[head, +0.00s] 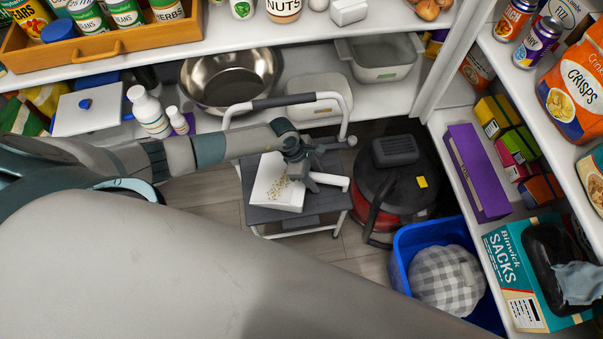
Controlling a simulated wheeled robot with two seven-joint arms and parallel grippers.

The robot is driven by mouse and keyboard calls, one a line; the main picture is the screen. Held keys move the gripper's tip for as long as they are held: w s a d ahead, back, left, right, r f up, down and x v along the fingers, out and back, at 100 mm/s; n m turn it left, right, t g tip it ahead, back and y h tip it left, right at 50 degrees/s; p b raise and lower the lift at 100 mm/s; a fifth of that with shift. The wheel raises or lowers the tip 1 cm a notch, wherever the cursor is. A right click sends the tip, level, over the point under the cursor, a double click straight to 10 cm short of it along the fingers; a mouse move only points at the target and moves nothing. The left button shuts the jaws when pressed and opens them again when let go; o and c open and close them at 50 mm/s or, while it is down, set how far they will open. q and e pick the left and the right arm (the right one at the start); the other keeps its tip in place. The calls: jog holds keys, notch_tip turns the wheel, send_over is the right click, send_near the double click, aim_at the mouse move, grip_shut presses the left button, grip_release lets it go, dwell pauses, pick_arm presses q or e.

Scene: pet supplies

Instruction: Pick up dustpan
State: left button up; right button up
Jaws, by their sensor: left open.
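The white dustpan (277,187) lies on the dark grey top of a small step stool (258,213), with crumbs scattered on its pan. Its white handle (332,180) points to the right. My left gripper (313,178) is over the stool, at the dustpan's right side where the pan meets the handle. Its jaws are open, and part of the handle is hidden behind them. I cannot tell whether the fingers touch the handle. My right gripper is not in view.
A red and black vacuum (390,190) stands right of the stool. A blue bin (403,250) holding a checked bundle (445,278) is at lower right. Shelves with a steel bowl (230,80) and a grey tub (381,60) run behind. A purple box (477,172) stands on the right shelf.

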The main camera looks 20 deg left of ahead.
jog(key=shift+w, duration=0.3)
pick_arm(q)
jog(key=shift+c, duration=0.3)
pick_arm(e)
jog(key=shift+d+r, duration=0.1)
pick_arm(q)
grip_shut()
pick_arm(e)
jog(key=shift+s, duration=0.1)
